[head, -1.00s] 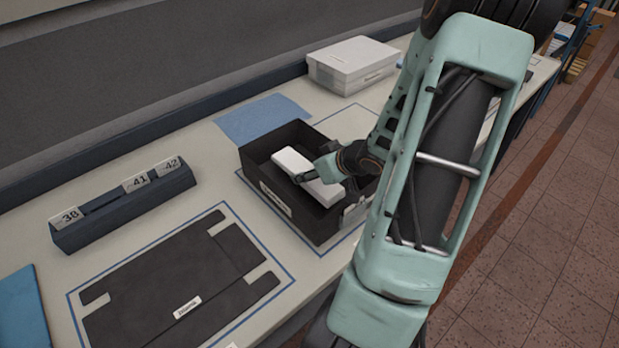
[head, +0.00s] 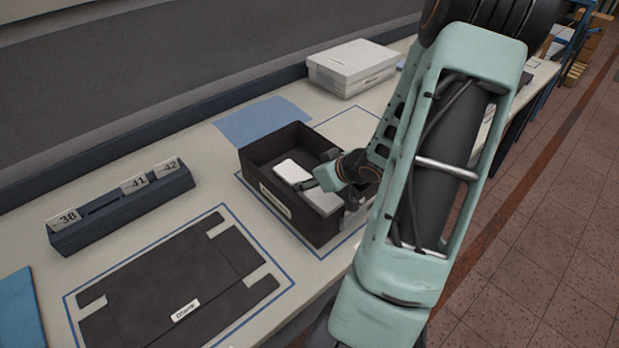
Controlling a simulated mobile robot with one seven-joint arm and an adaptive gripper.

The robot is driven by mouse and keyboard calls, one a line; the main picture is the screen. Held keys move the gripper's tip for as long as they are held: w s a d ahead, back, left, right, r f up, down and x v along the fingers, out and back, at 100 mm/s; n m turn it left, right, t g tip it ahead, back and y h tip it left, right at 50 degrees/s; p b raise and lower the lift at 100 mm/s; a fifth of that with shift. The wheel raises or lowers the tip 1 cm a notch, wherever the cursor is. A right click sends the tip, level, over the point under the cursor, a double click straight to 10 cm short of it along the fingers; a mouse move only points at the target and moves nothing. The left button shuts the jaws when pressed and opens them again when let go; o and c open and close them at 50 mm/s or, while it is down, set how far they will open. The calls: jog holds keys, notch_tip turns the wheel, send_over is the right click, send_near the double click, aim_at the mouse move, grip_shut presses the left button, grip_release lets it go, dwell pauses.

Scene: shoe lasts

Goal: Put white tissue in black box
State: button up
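The black box (head: 262,182) stands open on the table inside a blue outline, with a label on its front wall. The white tissue (head: 290,169) is a flat white block inside the box, below the rim. My gripper (head: 312,184) is at the tissue, reaching in over the box's right side. My gripper covers part of the tissue. Its fingers are small and partly hidden, so I cannot tell whether they are closed on the tissue.
A white lidded box (head: 352,68) stands at the back. A blue sheet (head: 262,121) lies behind the black box. A dark flat panel (head: 180,285) lies front left, below a dark holder (head: 122,207) with number cards. A blue item (head: 22,310) lies far left.

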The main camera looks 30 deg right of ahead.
jog(key=shift+r+p, duration=0.35)
jog(key=shift+r, duration=0.25)
jog(key=p+v, duration=0.4)
jog(key=v, duration=0.8)
jog(key=shift+r+p, duration=0.1)
jog(key=shift+p, duration=0.25)
